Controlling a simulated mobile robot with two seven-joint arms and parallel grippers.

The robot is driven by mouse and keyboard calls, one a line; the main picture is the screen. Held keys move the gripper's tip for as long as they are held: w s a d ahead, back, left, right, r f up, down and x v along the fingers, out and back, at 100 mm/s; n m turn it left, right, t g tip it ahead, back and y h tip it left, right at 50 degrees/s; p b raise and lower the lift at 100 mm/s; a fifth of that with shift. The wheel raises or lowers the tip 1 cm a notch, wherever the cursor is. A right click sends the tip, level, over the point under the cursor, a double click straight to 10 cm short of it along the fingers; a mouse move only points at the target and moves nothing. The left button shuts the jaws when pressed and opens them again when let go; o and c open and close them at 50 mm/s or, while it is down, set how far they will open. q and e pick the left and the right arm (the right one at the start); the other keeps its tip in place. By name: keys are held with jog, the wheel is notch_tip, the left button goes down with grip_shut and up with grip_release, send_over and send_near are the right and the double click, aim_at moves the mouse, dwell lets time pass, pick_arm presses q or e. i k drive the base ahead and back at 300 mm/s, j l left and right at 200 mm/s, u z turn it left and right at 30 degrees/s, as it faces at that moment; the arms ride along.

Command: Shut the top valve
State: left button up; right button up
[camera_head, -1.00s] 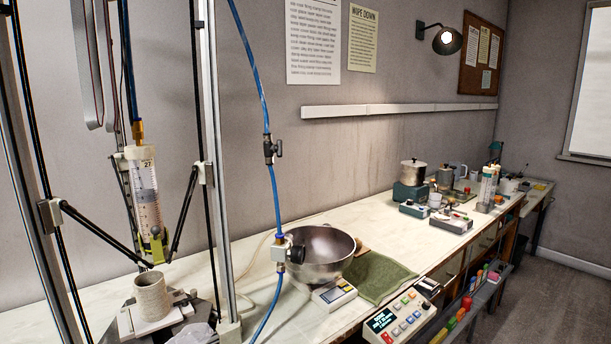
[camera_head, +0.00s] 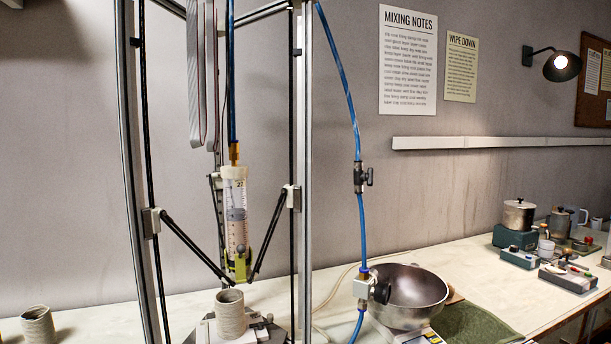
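The top valve (camera_head: 361,177) is a small dark inline valve on the blue hose (camera_head: 346,90), hanging right of the printer frame's right post. Its black handle sticks out at the right side and looks roughly upright; whether it is open or shut I cannot tell. Lower on the same hose is a white fitting with a round black knob (camera_head: 380,292), in front of the steel bowl. Neither of my grippers is in view.
The delta printer frame (camera_head: 304,200) holds a clay syringe (camera_head: 236,215) above a clay cup (camera_head: 230,312). A steel bowl (camera_head: 420,290), green cloth (camera_head: 475,326) and pots (camera_head: 518,214) stand on the bench to the right. Another cup (camera_head: 38,325) stands at the left.

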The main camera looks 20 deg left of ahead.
aim_at(369, 176)
jog(key=i+l+u, duration=0.2)
jog(key=u, duration=0.2)
jog(key=i+l+u, duration=0.15)
jog(key=l+u, duration=0.2)
jog(key=l, duration=0.15)
jog(key=i+l+u, duration=0.1)
jog(key=l+u, duration=0.65)
